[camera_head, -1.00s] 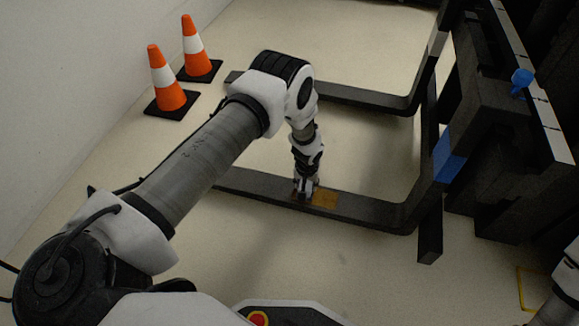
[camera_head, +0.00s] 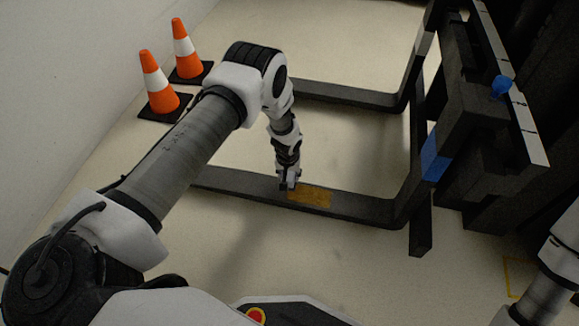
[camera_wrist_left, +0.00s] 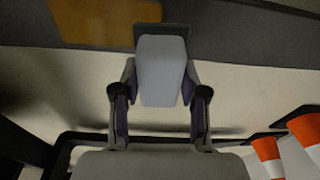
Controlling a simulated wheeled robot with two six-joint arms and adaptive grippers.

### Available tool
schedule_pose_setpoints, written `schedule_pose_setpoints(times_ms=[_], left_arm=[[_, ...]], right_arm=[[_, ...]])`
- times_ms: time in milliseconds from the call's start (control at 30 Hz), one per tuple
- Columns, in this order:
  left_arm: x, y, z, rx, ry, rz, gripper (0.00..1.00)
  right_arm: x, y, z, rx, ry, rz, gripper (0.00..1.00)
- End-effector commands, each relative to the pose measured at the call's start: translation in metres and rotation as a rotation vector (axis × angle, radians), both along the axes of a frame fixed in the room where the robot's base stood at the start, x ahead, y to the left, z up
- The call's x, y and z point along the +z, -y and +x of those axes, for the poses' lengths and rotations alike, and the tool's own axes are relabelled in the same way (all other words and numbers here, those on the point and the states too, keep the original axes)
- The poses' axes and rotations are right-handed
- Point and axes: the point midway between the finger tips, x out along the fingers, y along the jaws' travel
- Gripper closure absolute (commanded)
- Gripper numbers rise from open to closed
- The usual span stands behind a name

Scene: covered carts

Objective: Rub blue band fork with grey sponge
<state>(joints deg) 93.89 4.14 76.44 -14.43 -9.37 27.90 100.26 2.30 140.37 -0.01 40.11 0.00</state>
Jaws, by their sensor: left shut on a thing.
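The blue band fork (camera_head: 350,207) is the nearer of two long black forks, with a blue band (camera_head: 435,159) on its upright part. A yellow-brown patch (camera_head: 310,197) lies on its flat top; it also shows in the left wrist view (camera_wrist_left: 110,18). My left gripper (camera_head: 288,186) is at the far left edge of this patch. It is shut on the grey sponge (camera_wrist_left: 160,75), a pale grey block with a dark end piece. The sponge's end is over the fork's edge; I cannot tell whether it touches. My right gripper is out of view.
The farther fork (camera_head: 345,95) runs parallel behind, with a pale band on its upright. Two orange-and-white cones (camera_head: 158,85) stand at the back left by the wall. A dark carriage (camera_head: 475,120) with a blue knob (camera_head: 501,87) fills the right. Floor between the forks is clear.

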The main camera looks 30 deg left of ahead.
Motion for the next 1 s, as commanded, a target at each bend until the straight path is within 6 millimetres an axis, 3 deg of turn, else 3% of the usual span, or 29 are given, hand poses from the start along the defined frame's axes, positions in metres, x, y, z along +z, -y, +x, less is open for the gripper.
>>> schedule_pose_setpoints(times_ms=[200, 700, 767, 867, 1000], left_arm=[[0.022, -0.003, 0.0, -0.001, 0.0, 0.0, 0.85], [0.031, -0.001, 0.003, -0.009, 0.002, 0.0, 0.85], [0.045, 0.005, 0.009, -0.023, 0.005, -0.001, 0.85], [0.09, 0.024, 0.02, -0.074, 0.007, -0.003, 0.85], [0.176, 0.058, 0.027, -0.178, 0.008, -0.001, 0.85]], right_arm=[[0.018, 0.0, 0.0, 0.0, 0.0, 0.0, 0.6], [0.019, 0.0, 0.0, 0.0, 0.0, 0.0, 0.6], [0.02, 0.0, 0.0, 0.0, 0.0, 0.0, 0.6], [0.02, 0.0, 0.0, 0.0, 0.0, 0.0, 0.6], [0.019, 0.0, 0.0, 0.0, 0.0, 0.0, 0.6]])
